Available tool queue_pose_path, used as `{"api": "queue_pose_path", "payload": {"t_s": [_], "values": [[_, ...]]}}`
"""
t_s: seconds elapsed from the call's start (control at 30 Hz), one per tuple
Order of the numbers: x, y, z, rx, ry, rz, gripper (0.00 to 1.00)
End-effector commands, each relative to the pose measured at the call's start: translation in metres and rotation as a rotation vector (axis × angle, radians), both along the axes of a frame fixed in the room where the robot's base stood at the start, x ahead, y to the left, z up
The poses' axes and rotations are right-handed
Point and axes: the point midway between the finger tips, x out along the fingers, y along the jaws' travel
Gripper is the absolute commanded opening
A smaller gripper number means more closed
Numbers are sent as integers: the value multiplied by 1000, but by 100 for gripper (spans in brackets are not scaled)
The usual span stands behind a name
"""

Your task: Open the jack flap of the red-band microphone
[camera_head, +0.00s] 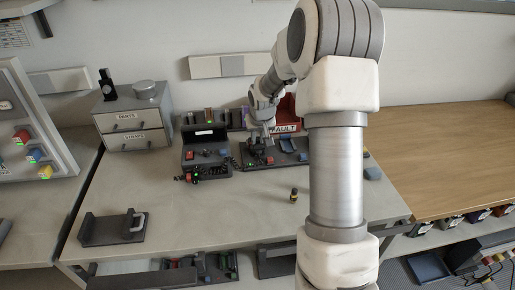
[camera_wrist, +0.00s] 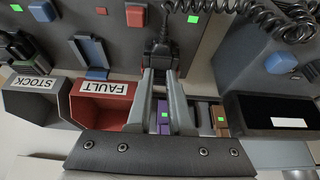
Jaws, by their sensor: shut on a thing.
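My gripper (camera_wrist: 161,78) points away from the wrist camera, its two grey fingers close together. They are shut on a black piece (camera_wrist: 158,50) that looks like the end of a microphone, beside a coiled black cord. I cannot make out a red band or a jack flap on it; the fingers cover part of it. In the head view my gripper (camera_head: 258,128) is small, over the back of the bench near the red FAULT bin (camera_head: 284,128).
In the wrist view, the FAULT bin (camera_wrist: 98,105) and a dark STOCK bin (camera_wrist: 35,102) stand left of the fingers. A black tray (camera_wrist: 275,116) is at the right. A drawer cabinet (camera_head: 133,122) stands at the bench's back left. The front of the bench (camera_head: 235,215) is mostly clear.

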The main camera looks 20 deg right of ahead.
Motion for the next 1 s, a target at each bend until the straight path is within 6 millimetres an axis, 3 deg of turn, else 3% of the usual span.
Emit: {"api": "queue_pose_path", "payload": {"t_s": [0.03, 1.0], "values": [[-2, 0, -8, -10, -30, 0, 0], [-24, 8, -11, -178, -623, 1, 0]]}}
